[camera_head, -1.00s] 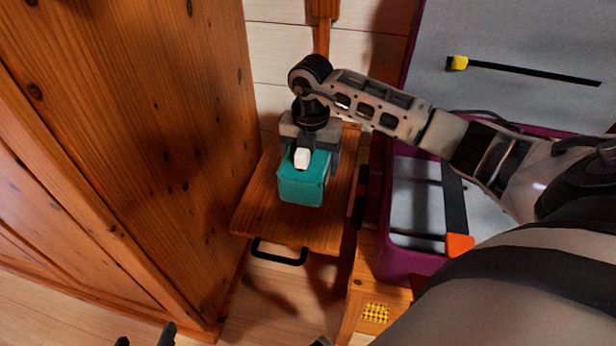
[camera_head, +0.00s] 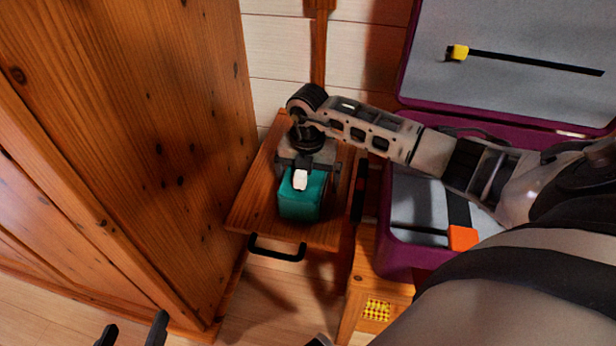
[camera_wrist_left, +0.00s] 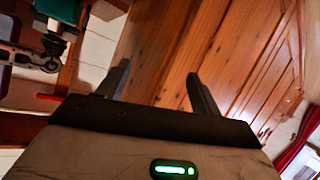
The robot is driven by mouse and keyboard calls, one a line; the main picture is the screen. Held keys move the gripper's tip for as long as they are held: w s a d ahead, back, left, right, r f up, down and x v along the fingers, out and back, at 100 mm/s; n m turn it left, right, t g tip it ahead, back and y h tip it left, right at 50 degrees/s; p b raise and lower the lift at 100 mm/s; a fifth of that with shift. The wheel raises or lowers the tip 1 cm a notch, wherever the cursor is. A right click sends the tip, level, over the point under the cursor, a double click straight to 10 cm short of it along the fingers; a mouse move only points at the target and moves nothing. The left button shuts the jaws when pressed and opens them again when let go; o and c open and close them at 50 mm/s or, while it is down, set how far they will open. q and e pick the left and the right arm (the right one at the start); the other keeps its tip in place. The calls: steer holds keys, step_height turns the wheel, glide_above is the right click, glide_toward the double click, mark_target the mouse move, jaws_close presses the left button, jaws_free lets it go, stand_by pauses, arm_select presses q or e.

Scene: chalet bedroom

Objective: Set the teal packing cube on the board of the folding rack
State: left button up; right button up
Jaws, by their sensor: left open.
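The teal packing cube (camera_head: 300,205) is over the front half of the wooden board (camera_head: 252,215) of the folding rack in the head view. I cannot tell whether it touches the board. My right gripper (camera_head: 308,178), on the arm from the right, points down with its fingers on both sides of the cube and hides its rear top. Teal also shows at the upper left of the left wrist view (camera_wrist_left: 62,10). My left gripper (camera_head: 132,332) is open and empty at the bottom left, well away from the cube; its spread fingers also show in the wrist view (camera_wrist_left: 160,90).
A tall wooden cabinet (camera_head: 130,130) stands close left of the rack. A black handle (camera_head: 277,250) lies at the board's front edge. An open purple suitcase (camera_head: 400,262) with grey lining stands to the right. Plank floor lies in front of the rack.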

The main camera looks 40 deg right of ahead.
steer(key=shift+r, duration=0.55)
step_height(320, 180, up, 11)
steer(key=p, duration=0.3)
steer(key=shift+f, duration=0.2)
steer(key=shift+r+p, duration=0.3)
steer(key=shift+r, duration=0.05)
arm_select(q)
steer(key=f+g, duration=0.1)
steer(key=a+f+g+y, duration=0.1)
steer(key=shift+a+f, duration=0.15)
steer(key=shift+f, duration=0.15)
steer(key=shift+r, duration=0.15)
